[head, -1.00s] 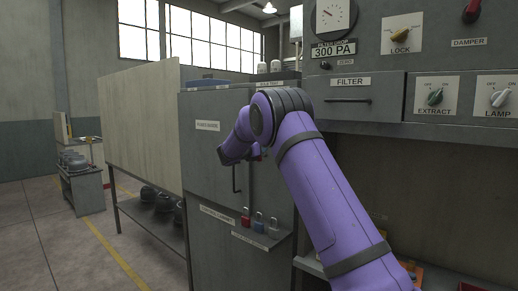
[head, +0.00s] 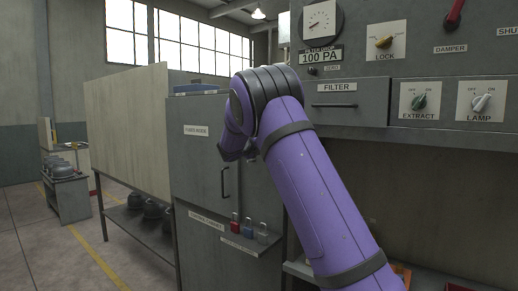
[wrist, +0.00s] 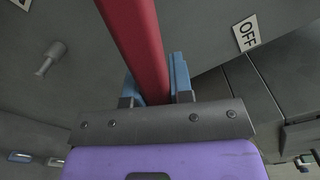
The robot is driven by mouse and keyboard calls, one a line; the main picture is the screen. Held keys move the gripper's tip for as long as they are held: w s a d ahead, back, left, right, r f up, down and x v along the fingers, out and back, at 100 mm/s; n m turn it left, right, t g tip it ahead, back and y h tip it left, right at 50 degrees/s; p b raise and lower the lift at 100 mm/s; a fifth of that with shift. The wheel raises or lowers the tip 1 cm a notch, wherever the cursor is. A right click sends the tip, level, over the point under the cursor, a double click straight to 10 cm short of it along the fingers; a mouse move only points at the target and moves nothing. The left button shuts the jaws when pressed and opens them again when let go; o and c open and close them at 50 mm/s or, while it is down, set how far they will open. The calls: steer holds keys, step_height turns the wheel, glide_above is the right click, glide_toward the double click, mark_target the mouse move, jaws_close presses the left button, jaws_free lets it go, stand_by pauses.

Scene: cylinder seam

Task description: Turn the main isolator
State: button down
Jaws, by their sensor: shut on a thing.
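In the wrist view a red bar (wrist: 140,38), which looks like the main isolator's handle, runs up from between the two blue fingers of my gripper (wrist: 158,82). The gripper is shut on it. An OFF label (wrist: 246,33) is on the grey panel to the right of the bar. In the head view my purple arm hides the gripper and the handle, at the side of the grey cabinet (head: 200,165). The handle's pivot and full angle are out of sight.
The cabinet has a door handle (head: 224,183) and padlocks (head: 248,228) on a small ledge.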

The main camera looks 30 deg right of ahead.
steer(key=shift+s+d+r+n, duration=0.1)
steer(key=shift+s+r+n, duration=0.15)
steer(key=shift+r+n, duration=1)
steer(key=shift+s+r+n, duration=0.2)
steer(key=shift+r+n, duration=0.6)
steer(key=shift+n, duration=0.85)
steer(key=c, duration=1)
jaws_free()
steer(key=v, duration=1)
steer(key=shift+a, duration=0.35)
steer(key=shift+s+r, duration=0.1)
steer(key=shift+s, duration=0.05)
